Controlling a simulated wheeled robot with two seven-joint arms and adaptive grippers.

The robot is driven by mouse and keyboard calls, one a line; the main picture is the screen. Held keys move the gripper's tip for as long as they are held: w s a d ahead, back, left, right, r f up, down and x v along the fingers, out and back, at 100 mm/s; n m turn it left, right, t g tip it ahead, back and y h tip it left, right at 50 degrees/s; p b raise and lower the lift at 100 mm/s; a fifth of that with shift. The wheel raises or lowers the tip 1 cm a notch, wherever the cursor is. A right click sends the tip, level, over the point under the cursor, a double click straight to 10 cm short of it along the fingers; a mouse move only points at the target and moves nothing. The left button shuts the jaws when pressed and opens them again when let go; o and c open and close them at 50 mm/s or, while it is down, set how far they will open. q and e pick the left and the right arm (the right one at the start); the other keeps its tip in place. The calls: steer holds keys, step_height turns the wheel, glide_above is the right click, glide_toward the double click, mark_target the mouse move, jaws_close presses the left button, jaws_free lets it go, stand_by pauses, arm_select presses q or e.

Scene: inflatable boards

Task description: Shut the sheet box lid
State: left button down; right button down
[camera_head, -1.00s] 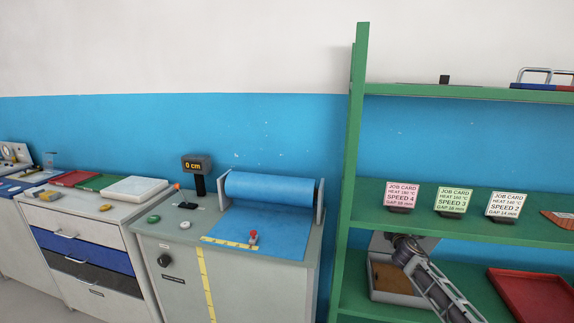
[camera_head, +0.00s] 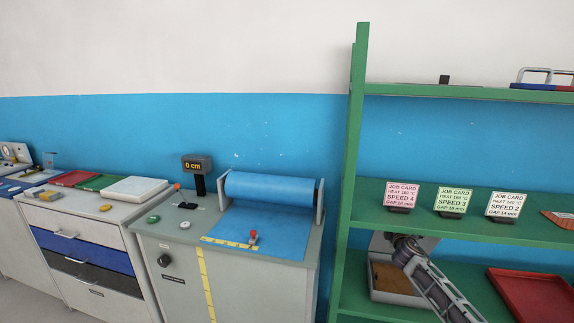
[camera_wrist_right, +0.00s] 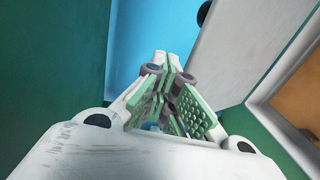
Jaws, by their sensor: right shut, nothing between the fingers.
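The sheet box (camera_head: 398,299) sits on the lower green shelf, a grey box with a brown inside. Its grey lid (camera_head: 377,243) stands raised at the back, so the box is open. In the right wrist view the lid (camera_wrist_right: 232,45) is a pale panel at upper right, with the brown box inside (camera_wrist_right: 300,85) beyond its hinge side. My right gripper (camera_head: 397,238) reaches in from the lower right, beside the raised lid. In the wrist view the gripper (camera_wrist_right: 163,62) is shut and empty, left of the lid; contact cannot be told. My left gripper is out of view.
A red tray (camera_head: 533,297) lies right of the box on the same shelf. Job cards (camera_head: 453,201) stand on the shelf above. A green upright (camera_head: 350,180) bounds the shelf at left. A cutting bench (camera_head: 255,280) with a blue roll stands further left.

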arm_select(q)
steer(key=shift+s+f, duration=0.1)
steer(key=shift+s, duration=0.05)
arm_select(e)
steer(key=shift+f, duration=0.1)
steer(key=shift+s+f, duration=0.1)
steer(key=shift+s, duration=0.1)
stand_by(0.3)
